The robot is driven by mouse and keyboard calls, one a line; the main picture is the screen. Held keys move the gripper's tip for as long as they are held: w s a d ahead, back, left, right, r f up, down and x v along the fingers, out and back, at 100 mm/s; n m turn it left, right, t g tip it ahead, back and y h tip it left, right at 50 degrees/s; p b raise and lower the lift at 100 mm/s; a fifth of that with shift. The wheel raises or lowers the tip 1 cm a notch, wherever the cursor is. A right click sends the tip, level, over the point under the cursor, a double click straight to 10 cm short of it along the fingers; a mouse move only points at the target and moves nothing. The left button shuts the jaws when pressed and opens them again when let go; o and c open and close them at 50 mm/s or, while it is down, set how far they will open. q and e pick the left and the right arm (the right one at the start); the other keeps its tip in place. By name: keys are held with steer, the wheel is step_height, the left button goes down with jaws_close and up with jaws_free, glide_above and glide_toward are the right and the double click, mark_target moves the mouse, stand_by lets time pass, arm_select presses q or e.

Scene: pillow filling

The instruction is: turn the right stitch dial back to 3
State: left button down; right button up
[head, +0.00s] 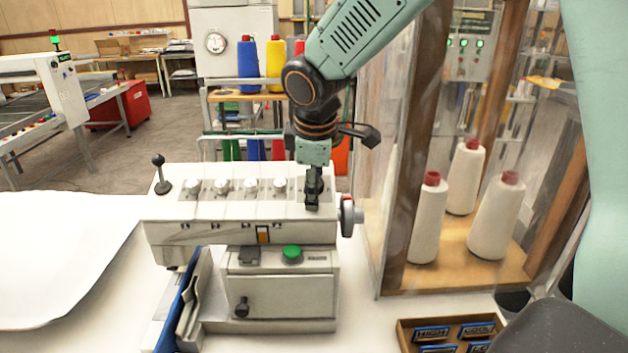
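The white sewing machine (240,213) stands on the white table with a row of dials along its sloped top. Several dials show, the rightmost clear one being a stitch dial (279,186). My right gripper (313,198) points down at the right end of this row, and its dark fingers cover the spot where the right stitch dial sits. That dial is almost wholly hidden, so its setting cannot be read. The fingers look close together, but I cannot tell whether they grip the dial. My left gripper is out of view.
A handwheel (347,215) sticks out at the machine's right end. A black-knobbed lever (160,175) rises at its left. A clear-walled cabinet with white thread cones (427,220) stands close on the right. A label tray (405,335) lies front right. White fabric (60,260) covers the left.

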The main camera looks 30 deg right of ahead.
steer(key=shift+a+f+n+p, duration=0.1)
steer(key=shift+n+p, duration=0.8)
steer(key=shift+p, duration=0.1)
steer(key=shift+f+n+p, duration=0.1)
steer(key=shift+n+p, duration=0.6)
steer(key=shift+p, duration=0.05)
steer(key=shift+c, duration=0.5)
steer(key=o, duration=0.5)
steer(key=shift+f, duration=0.1)
steer(key=o, duration=0.5)
steer(key=shift+w+d+f, duration=0.1)
steer(key=shift+w+d, duration=0.2)
steer(key=shift+w, duration=0.05)
steer(key=shift+s+a+r, duration=0.1)
steer(key=shift+s+r, duration=0.1)
steer(key=shift+r, duration=0.1)
